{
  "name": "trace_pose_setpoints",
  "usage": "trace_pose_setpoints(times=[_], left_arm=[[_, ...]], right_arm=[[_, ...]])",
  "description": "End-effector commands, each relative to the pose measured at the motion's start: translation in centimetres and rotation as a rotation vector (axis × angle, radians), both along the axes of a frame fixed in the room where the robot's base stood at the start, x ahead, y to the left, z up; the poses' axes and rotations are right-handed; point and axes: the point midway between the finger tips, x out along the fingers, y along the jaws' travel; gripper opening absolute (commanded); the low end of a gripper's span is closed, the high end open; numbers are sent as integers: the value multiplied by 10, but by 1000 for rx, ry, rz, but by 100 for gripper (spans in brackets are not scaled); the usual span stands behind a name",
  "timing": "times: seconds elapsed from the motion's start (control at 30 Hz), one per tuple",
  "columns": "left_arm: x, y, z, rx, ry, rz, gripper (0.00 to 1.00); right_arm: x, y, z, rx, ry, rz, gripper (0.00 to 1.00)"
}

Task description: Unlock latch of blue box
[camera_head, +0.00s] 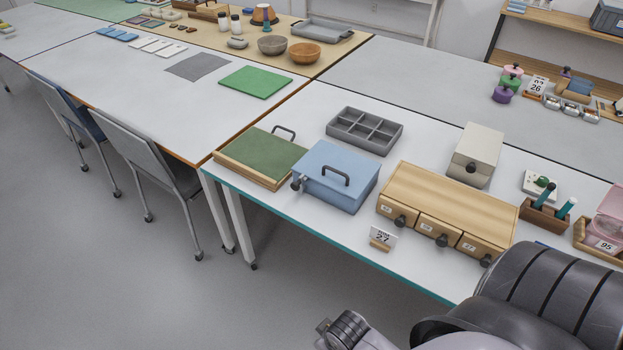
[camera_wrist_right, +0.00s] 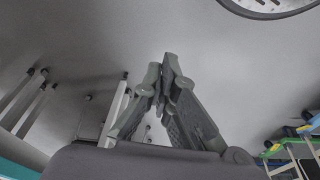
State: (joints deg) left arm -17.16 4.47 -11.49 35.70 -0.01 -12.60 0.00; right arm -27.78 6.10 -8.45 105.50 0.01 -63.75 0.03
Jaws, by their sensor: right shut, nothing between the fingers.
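The blue box (camera_head: 328,188) stands closed on the white table, with a dark handle (camera_head: 336,175) on its lid. A small latch (camera_head: 299,182) with a dark knob and a light metal part sits at its left front corner. I cannot tell from here how the latch is set. My right gripper (camera_wrist_right: 167,70) shows in the right wrist view with its fingertips together and nothing between them. No box or latch appears in that view. My right arm enters the head view at the bottom right, clear of the box. My left gripper is not in view.
Left of the box lies a green-topped wooden case (camera_head: 258,155). A grey compartment tray (camera_head: 364,130) is behind it. A wooden drawer unit (camera_head: 450,200) and a number 27 card (camera_head: 383,238) stand to the right. A grey chair (camera_head: 140,155) is at the left. The floor in front is open.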

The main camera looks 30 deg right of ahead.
Motion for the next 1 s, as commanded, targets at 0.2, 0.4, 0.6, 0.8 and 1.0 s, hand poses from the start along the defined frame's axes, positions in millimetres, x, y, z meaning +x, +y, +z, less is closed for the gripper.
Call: trace_pose_setpoints(times=[0.2,0.4,0.6,0.8,1.0], left_arm=[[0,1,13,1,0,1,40],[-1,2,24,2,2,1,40],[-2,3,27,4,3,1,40],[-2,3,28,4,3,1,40],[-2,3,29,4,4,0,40]], right_arm=[[12,-2,80,9,-43,-27,0],[34,-12,148,54,-136,-148,0],[83,-32,174,182,-285,-406,0],[139,-63,185,366,-446,-692,0],[201,-114,197,644,-628,-1033,0]])
